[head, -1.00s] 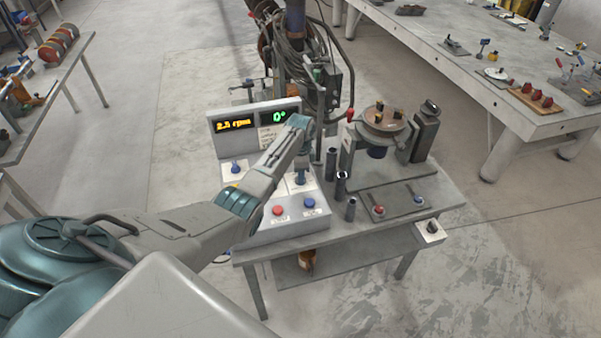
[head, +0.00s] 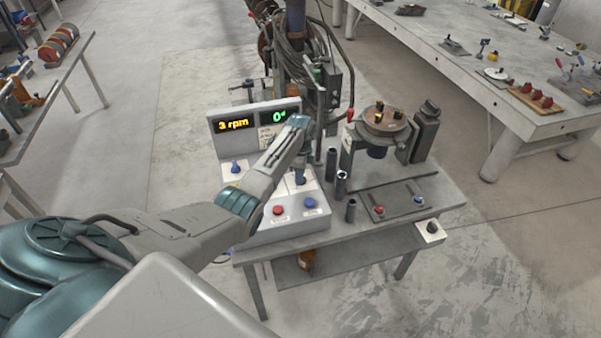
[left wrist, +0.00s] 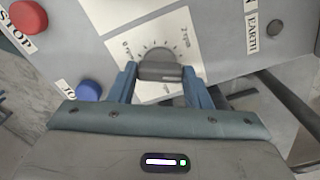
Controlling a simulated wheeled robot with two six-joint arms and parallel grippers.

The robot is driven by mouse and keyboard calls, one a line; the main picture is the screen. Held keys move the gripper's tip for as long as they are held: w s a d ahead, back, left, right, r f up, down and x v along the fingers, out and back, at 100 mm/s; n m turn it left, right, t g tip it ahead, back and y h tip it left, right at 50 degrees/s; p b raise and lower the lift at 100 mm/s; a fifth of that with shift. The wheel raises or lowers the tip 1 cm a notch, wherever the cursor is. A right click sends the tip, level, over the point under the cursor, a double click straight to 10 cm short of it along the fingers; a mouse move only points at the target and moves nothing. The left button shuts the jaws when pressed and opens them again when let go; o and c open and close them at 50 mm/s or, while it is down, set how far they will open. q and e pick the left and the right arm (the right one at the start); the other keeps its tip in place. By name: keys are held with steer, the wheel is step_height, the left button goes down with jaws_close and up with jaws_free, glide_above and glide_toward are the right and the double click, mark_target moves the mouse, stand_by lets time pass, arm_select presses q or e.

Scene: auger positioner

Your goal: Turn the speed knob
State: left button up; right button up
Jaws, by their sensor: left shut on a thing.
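The speed knob (left wrist: 158,68) is a dark grey knob on a white dial plate (left wrist: 122,48) with a printed scale, in the left wrist view. My left gripper (left wrist: 160,76) has its two blue fingers on either side of the knob and is shut on it. In the head view my left gripper (head: 300,174) reaches down onto the sloping grey control panel (head: 262,226), and the knob is hidden there. The display (head: 234,124) above reads 3 rpm in orange. My right gripper is not in view.
A red stop button (head: 278,210) and a blue button (head: 310,203) sit on the panel below the gripper. A round positioner table (head: 381,120) stands to the right, with dark upright cylinders between.

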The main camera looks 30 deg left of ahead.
arm_select(q)
steer(key=o, duration=0.7)
steer(key=shift+w+r, duration=0.15)
steer(key=shift+r, duration=0.05)
steer(key=o, duration=0.3)
steer(key=shift+f, duration=0.1)
step_height(320, 180, up, 11)
steer(key=b, duration=0.3)
steer(key=shift+f, duration=0.15)
